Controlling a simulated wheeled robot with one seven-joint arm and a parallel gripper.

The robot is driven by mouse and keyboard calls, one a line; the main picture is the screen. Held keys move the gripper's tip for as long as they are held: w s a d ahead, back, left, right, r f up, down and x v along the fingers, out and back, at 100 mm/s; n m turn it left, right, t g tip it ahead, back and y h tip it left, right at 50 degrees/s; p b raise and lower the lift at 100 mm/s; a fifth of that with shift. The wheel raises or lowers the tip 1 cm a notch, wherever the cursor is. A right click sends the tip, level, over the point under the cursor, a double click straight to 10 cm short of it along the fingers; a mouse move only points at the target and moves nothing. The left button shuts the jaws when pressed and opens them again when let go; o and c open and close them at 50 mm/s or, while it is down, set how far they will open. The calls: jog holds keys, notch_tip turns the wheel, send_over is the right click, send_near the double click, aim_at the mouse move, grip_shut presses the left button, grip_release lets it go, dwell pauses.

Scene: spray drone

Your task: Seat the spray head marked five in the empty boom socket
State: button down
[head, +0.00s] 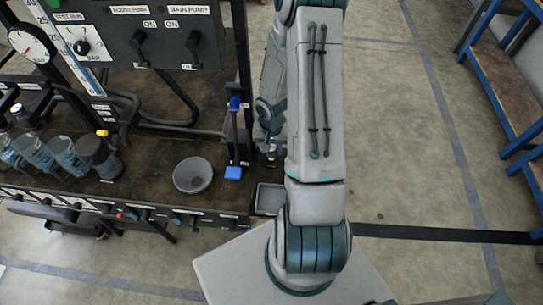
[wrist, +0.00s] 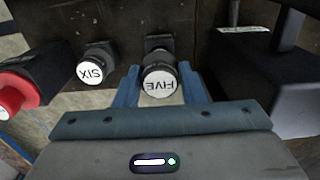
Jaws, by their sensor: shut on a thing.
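The spray head marked five (wrist: 159,84) is a dark cylinder with a white end cap reading FIVE, upside down in the wrist view. My gripper (wrist: 160,92) has its blue fingers on both sides of it and is shut on it. A dark block (wrist: 158,43) sits right behind the head; I cannot tell whether the two are joined. A similar head marked SIX (wrist: 92,67) is to its left, apart from my fingers. In the head view my gripper (head: 270,156) is small and partly hidden by my arm. I cannot make out the empty boom socket.
A red-ended black part (wrist: 18,92) is at the left of the wrist view, and a black box (wrist: 283,88) stands close on the right. In the head view a grey bowl (head: 193,176), a small grey tray (head: 268,199) and a blue-handled upright lever (head: 234,135) are nearby.

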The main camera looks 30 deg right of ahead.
jog(key=shift+r+p, duration=0.85)
jog(key=shift+r, duration=0.4)
